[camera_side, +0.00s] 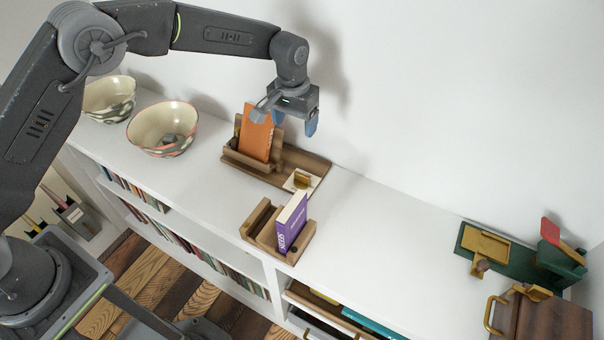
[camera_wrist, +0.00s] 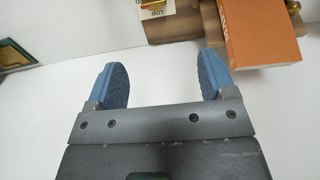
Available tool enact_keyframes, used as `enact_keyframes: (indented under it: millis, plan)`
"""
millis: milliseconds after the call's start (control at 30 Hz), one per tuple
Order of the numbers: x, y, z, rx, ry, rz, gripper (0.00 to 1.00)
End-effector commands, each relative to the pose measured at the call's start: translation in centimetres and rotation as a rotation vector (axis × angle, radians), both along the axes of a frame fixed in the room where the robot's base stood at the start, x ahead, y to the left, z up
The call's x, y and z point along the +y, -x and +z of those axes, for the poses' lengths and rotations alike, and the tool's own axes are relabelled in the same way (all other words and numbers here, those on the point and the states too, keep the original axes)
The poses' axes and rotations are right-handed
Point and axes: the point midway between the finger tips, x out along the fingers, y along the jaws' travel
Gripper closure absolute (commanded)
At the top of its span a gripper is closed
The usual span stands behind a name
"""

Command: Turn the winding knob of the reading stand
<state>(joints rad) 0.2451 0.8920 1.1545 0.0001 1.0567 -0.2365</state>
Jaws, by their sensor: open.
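The wooden reading stand (camera_side: 290,158) is on the white top against the wall, with an orange book (camera_side: 257,135) leaning upright in it. A brass knob (camera_side: 302,179) sits on a pale plate at the stand's right end. In the wrist view, the brass knob (camera_wrist: 152,5) is cut by the top edge, beside lettering that reads upside down as "LOW". Another small brass piece (camera_wrist: 293,6) shows beyond the book. I cannot tell for sure which brass part is the winding knob. My gripper (camera_side: 292,122) is open and empty above the stand; its blue fingers (camera_wrist: 164,75) touch nothing.
A wooden holder with a purple book (camera_side: 291,222) stands in front of the stand. Two patterned bowls (camera_side: 163,128) are to the left. A green-based brass device (camera_side: 487,245) and a brown box (camera_side: 548,318) with brass fittings are at right. The top between is clear.

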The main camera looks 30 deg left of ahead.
Motion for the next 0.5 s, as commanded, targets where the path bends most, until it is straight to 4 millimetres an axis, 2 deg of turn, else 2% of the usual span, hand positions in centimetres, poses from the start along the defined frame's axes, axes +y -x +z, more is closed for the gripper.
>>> enact_keyframes:
  millis: [33,100,367,500]
  plan:
    - [-0.6,-0.3,-1.7,0.014,-0.003,-0.003,0.23]
    - [-1.0,-0.6,-3.2,0.027,-0.006,-0.003,0.23]
    - [-1.5,-0.8,-5.7,0.039,-0.01,-0.001,0.23]
    - [-1.4,-0.7,-8.0,0.041,-0.01,-0.001,0.23]
